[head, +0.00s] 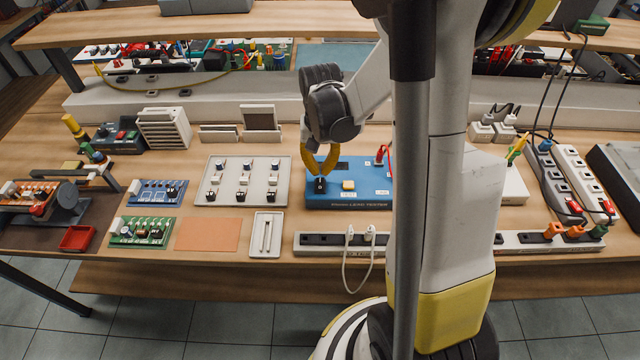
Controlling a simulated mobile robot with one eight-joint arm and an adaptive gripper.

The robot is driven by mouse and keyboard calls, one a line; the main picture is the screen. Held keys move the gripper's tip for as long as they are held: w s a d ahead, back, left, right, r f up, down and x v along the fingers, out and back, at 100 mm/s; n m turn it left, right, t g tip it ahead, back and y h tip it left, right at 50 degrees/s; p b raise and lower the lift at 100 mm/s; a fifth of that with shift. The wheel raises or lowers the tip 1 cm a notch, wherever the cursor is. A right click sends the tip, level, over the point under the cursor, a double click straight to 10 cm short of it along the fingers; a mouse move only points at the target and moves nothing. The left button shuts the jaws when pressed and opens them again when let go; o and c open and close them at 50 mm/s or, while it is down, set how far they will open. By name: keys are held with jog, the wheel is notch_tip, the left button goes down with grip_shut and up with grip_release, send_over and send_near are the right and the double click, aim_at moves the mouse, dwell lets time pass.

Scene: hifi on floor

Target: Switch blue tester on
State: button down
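The blue tester (350,195) sits on the workbench near the middle of the head view, labelled as a lead tester. A black switch or knob (320,185) is at the left of its top face, with a pale yellow button (348,185) to its right. My gripper (319,172) points down over the left part of the tester, with its yellow fingers around or just above the black switch. I cannot tell whether they touch it. The fingertips look close together. My arm hides the tester's right end.
A white tray of components (283,200) stands just left of the tester. A power strip (325,240) with two white plugs runs along the bench's front edge. An upper shelf (200,28) spans the back. More power strips (560,185) with cables lie at the right.

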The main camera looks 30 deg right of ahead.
aim_at(320, 180)
jog(key=shift+f+b, duration=1.55)
jog(key=shift+f, duration=0.3)
dwell(0.7)
jog(key=shift+r, duration=0.15)
jog(key=shift+r+p, duration=2.55)
jog(key=shift+r, duration=0.9)
jog(key=s+a+r+n+t+b, duration=0.2)
jog(key=s+a+r+n+t, duration=0.4)
jog(key=s+a+r, duration=0.4)
jog(key=shift+s+a+r+n+t, duration=0.4)
jog(key=shift+a+r+t, duration=0.1)
jog(key=shift+a+r, duration=1.2)
jog(key=shift+f, duration=0.1)
